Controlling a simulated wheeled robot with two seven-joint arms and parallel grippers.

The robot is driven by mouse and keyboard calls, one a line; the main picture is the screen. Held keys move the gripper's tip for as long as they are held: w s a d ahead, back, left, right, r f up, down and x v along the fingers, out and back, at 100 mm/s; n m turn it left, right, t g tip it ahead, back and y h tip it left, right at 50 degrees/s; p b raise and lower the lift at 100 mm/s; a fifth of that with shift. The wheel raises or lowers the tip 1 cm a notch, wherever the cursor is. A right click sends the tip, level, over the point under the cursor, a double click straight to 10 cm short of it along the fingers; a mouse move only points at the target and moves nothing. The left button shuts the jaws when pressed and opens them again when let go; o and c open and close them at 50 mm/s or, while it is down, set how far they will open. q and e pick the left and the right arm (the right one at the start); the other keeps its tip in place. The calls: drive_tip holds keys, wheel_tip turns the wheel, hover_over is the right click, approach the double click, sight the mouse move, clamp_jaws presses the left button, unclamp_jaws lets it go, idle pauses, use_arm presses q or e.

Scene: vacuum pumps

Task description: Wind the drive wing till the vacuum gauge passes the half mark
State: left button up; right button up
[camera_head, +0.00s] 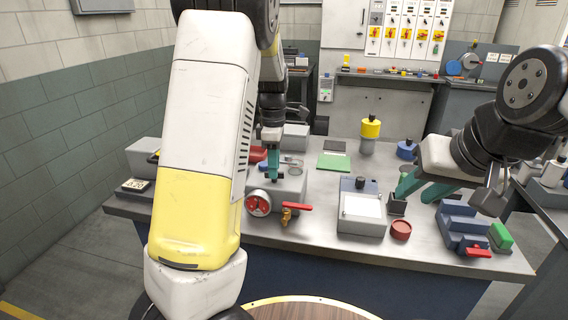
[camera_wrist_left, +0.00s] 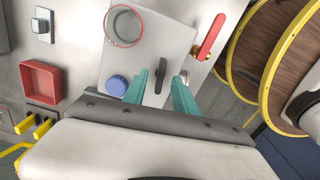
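The grey pump box (camera_head: 290,192) stands on the table, with a round red-faced, pale-rimmed dial (camera_head: 258,203) on its front. I cannot read a needle on it. In the left wrist view the dark drive wing (camera_wrist_left: 160,76) stands on the box top. My left gripper (camera_head: 272,168) is over the box. In the left wrist view its teal fingers (camera_wrist_left: 160,82) are open on either side of the wing, with gaps showing. A red valve lever (camera_wrist_left: 211,36) and a red-rimmed clear round part (camera_wrist_left: 125,26) are nearby. My right gripper (camera_head: 414,188) is open and empty at the right.
A grey box with a pale panel (camera_head: 362,206), a red round cap (camera_head: 401,230) and a blue stepped block (camera_head: 464,222) stand to the right. A yellow canister (camera_head: 370,134) and green mat (camera_head: 334,162) are behind. A red tray (camera_wrist_left: 40,80) lies beside the pump box.

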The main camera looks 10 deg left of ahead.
use_arm(q)
drive_tip(key=shift+r, duration=0.3)
drive_tip(key=shift+r, duration=3)
drive_tip(key=shift+s+r, duration=0.15)
drive_tip(key=shift+s, duration=0.1)
drive_tip(key=s+d+r+m+t+h, duration=0.1)
drive_tip(key=s+r+m+t, duration=0.1)
drive_tip(key=s+m, duration=0.7)
drive_tip(key=s+d+r+m+t+h, duration=0.1)
drive_tip(key=s+r+m+t, duration=0.2)
drive_tip(key=s+m, duration=0.7)
drive_tip(key=s+t, duration=0.1)
drive_tip(key=s, duration=0.3)
drive_tip(key=shift+s+r+m, duration=0.25)
drive_tip(key=shift+s+m, duration=0.05)
drive_tip(key=shift+s, duration=0.1)
